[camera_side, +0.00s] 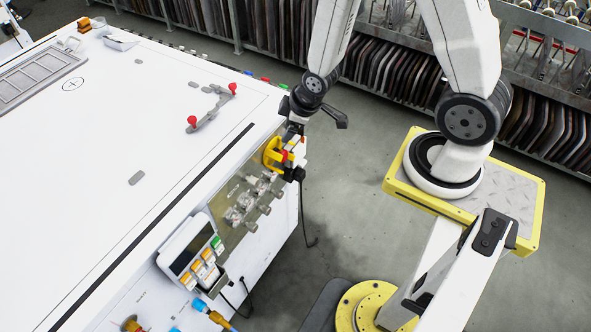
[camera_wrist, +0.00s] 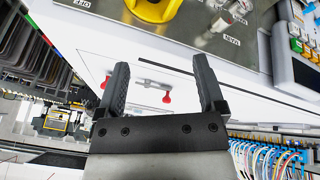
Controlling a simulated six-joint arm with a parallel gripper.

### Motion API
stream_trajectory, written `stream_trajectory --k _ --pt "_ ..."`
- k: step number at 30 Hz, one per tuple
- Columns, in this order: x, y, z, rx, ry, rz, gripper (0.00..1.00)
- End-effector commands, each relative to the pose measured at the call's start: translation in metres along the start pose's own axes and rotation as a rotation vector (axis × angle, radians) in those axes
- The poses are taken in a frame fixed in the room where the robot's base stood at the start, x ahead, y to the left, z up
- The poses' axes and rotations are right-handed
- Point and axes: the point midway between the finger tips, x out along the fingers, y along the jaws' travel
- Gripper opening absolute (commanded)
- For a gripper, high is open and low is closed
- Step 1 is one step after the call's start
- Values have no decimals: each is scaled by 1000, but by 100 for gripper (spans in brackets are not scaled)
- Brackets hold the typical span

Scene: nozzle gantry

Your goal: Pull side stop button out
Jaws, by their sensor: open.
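A yellow round part (camera_side: 273,152) with a red piece sits at the far end of the grey control panel on the machine's side, and it shows cut off at the top of the wrist view (camera_wrist: 153,8). Another red and yellow knob (camera_side: 132,324) is at the bottom edge of the side view. I cannot tell from the frames which is the side stop button. My gripper (camera_wrist: 160,66) is open, with two black fingers apart and nothing between them. In the side view my wrist is just above and beside the yellow part. The fingertips are hard to make out there.
The panel holds several clear-capped fittings (camera_side: 245,200). A display box (camera_side: 187,246) with coloured keys stands nearer. Red-knobbed handles (camera_side: 212,107) stand on the white machine top (camera_side: 90,130). Grey floor (camera_side: 345,200) is free beside the panel.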

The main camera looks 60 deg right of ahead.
Motion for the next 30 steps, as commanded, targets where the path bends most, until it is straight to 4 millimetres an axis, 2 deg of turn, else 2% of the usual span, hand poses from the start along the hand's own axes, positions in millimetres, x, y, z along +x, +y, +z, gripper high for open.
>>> stream_trajectory --k 6,15,28,30 --pt "37 -3 16 -159 64 21 88" --pt "76 -14 40 -364 162 65 88" --pt "105 -35 71 -554 268 137 88" --pt "107 -34 73 -495 300 149 88"
